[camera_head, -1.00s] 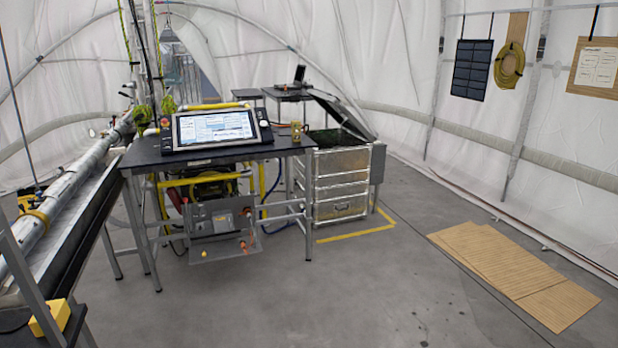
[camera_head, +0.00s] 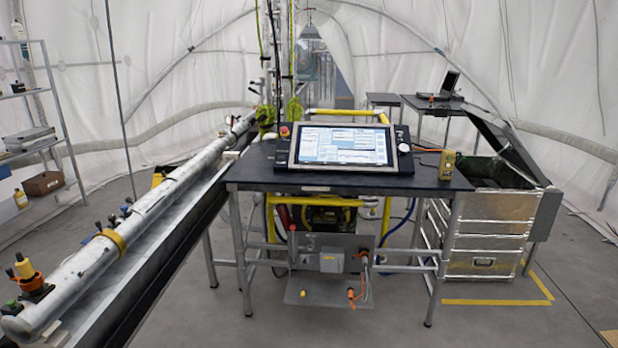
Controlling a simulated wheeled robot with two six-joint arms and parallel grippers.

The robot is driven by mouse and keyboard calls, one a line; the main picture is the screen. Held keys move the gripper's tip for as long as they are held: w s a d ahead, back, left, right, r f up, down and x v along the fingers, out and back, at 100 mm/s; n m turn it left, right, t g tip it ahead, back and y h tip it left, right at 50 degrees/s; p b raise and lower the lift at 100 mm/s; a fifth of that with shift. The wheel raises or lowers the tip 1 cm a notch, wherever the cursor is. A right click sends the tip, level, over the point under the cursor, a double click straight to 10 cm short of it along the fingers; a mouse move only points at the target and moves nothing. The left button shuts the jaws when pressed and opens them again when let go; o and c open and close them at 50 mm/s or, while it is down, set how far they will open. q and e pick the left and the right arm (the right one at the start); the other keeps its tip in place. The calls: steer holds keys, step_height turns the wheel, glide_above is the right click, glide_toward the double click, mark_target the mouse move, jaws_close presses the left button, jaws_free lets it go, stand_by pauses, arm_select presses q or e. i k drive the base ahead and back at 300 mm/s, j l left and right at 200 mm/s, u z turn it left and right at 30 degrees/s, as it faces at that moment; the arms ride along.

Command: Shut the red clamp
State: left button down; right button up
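I cannot make out a red clamp for certain. An orange-red holder (camera_head: 32,283) with yellow pieces in it sits on the near end of the long silvery tube (camera_head: 75,270) at the left; it is too small to tell whether it is a clamp. A yellow band (camera_head: 112,240) wraps the tube farther along, with several small dark knobs near it. Neither of my grippers is in view.
A dark table (camera_head: 345,180) stands ahead with a tilted screen console (camera_head: 345,146) and a small yellow device (camera_head: 447,165). An open silvery crate (camera_head: 488,235) stands at its right. A shelf rack (camera_head: 45,150) stands far left. Grey floor is clear in front.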

mark_target(233, 117)
steer(key=i+u, duration=0.2)
steer(key=i, duration=0.35)
steer(key=i+l+u, duration=0.15)
steer(key=i, duration=0.4)
steer(key=i+l+u, duration=0.2)
steer(key=i, duration=0.35)
steer(key=i+l+u, duration=0.45)
steer(key=i+l, duration=0.3)
steer(key=i+z, duration=0.4)
steer(key=i, duration=0.15)
steer(key=i+j+z, duration=0.2)
steer(key=i+z, duration=0.25)
steer(key=i, duration=0.1)
